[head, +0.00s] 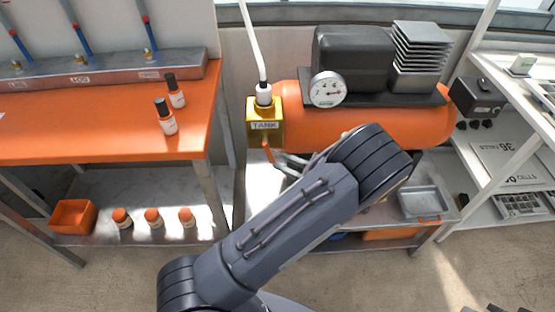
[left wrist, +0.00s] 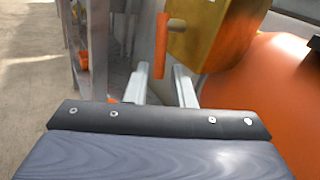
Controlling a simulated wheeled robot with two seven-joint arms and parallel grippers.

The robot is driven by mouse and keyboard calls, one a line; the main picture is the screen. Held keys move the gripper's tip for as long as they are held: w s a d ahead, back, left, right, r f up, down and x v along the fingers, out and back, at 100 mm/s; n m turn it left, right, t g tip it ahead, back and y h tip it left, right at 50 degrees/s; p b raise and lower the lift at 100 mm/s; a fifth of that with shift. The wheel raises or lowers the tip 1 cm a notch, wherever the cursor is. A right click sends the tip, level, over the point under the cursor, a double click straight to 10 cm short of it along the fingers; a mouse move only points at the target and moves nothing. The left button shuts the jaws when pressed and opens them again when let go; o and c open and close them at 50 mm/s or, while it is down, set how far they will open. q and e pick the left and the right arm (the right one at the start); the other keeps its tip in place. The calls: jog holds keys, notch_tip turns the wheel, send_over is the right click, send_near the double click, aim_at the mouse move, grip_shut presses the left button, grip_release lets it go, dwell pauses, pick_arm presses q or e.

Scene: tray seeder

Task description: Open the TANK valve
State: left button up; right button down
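The TANK valve is a brass-yellow block (head: 265,121) with a "TANK" label, at the left end of the orange tank; it also shows in the left wrist view (left wrist: 222,35). Its orange lever handle (left wrist: 161,45) hangs down from a short stem; its lower part shows in the head view (head: 267,150). My left gripper (left wrist: 162,84) is open, with its two pale fingers pointing at the handle. The handle's lower end appears between the fingertips in the left wrist view; I cannot tell whether they touch. My forearm hides part of the gripper in the head view. My right gripper is not in view.
The orange air tank (head: 315,132) carries a black motor and a pressure gauge (head: 327,89). A white hose (head: 255,50) rises from the valve. An orange bench (head: 110,125) with small bottles stands left, a shelf rack (head: 500,140) right.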

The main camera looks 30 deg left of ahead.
aim_at(270, 160)
pick_arm(q)
jog(key=shift+a, duration=1.4)
grip_shut()
jog(key=shift+s+a+f+m+y, duration=0.15)
jog(key=shift+a+f+m+y, duration=0.15)
jog(key=shift+m+y, duration=0.3)
jog(key=shift+s+a+m+y, duration=0.2)
jog(key=shift+m+y, duration=0.1)
jog(key=shift+y, duration=0.4)
grip_release()
